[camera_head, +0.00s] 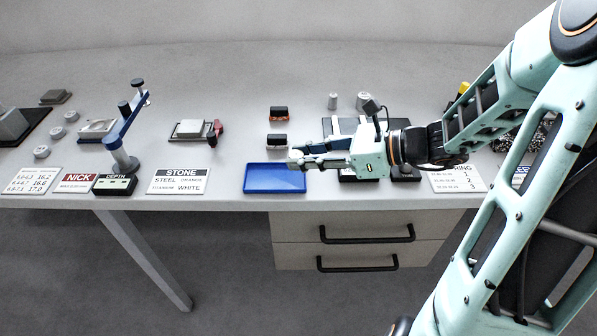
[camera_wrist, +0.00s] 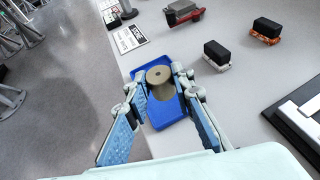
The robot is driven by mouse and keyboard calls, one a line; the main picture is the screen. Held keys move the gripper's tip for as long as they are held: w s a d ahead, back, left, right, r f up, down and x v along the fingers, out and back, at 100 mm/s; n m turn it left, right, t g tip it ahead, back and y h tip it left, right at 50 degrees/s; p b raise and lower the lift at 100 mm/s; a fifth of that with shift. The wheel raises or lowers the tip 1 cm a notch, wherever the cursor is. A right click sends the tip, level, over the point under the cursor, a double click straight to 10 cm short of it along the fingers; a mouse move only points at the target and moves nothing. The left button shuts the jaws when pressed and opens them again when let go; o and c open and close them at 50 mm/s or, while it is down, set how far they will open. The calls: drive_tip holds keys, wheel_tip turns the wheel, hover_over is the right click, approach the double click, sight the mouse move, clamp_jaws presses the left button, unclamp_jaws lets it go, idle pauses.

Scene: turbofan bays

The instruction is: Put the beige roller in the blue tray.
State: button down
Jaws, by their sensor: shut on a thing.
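The blue tray (camera_head: 270,178) lies near the front edge of the table, and it also shows in the wrist view (camera_wrist: 165,142). The beige roller (camera_wrist: 161,96) is a short cylinder with a small dark hole in its end face. My gripper (camera_wrist: 159,82) is shut on the roller, one finger on each side, and holds it over the tray in the wrist view. In the head view my gripper (camera_head: 296,161) reaches in from the right at the tray's back right corner.
Two dark-topped blocks stand behind the tray, one with a white base (camera_head: 275,142) and one with an orange base (camera_head: 279,114). A STONE sign (camera_head: 180,181) lies left of the tray. A blue-armed gauge stand (camera_head: 125,130) is farther left. Two small metal cylinders (camera_head: 333,101) stand behind my gripper.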

sight(299, 180)
drive_tip(key=shift+w+a+f, duration=0.2)
drive_tip(key=shift+a+f, duration=0.1)
drive_tip(key=shift+f, duration=0.1)
drive_tip(key=shift+w+a+f+b, duration=0.1)
drive_tip(key=shift+f+b, duration=0.2)
drive_tip(key=shift+f, duration=0.6)
drive_tip(key=shift+w+a+f+b, duration=0.1)
drive_tip(key=shift+f+b, duration=0.15)
drive_tip(key=shift+f, duration=0.6)
drive_tip(key=shift+s+f, duration=0.1)
drive_tip(key=c, duration=1.7)
unclamp_jaws()
drive_tip(key=shift+f, duration=0.1)
drive_tip(key=shift+o, duration=0.2)
drive_tip(key=shift+r, duration=0.25)
drive_tip(key=p+v, duration=0.2)
drive_tip(key=v, duration=1)
drive_tip(key=shift+f, duration=0.1)
